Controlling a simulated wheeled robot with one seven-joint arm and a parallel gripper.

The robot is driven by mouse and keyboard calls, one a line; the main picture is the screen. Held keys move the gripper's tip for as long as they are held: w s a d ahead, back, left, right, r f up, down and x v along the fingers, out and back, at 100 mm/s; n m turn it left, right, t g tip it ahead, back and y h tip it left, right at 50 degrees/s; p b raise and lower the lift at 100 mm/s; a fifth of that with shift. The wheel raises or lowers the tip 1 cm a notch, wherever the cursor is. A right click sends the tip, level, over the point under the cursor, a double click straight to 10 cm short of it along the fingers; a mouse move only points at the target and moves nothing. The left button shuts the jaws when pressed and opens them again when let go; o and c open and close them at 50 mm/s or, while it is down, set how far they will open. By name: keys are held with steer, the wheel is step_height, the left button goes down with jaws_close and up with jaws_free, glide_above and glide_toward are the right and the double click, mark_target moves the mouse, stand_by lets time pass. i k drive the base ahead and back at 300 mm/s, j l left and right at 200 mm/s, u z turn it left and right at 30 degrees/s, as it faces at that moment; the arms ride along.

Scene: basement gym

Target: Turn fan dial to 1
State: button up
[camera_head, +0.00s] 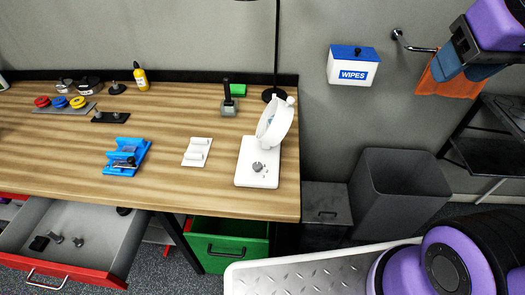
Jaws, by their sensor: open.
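The white desk fan (272,125) stands near the right end of the wooden bench, its round head tilted up on a white base. Its dial (257,167) is a small grey knob on top of the base, toward the front; the marks beside it are too small to read. My gripper (465,68) is partly in view at the upper right, cut by the frame edge, open, in front of an orange cloth. It is far to the right of the fan and apart from it. Nothing shows between its jaws.
A white rack (197,152), blue holder (127,157) and dark joystick-like stand (229,108) are left of the fan. A lamp (276,96) stands behind it. A wipes box (353,66) is on the wall above a grey bin (398,190). Red drawer (75,235) and green drawer (228,246) stick out below.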

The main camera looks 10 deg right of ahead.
mark_target(257, 166)
steer(key=k+j+u, duration=0.55)
steer(key=u, duration=0.2)
steer(key=j, duration=0.1)
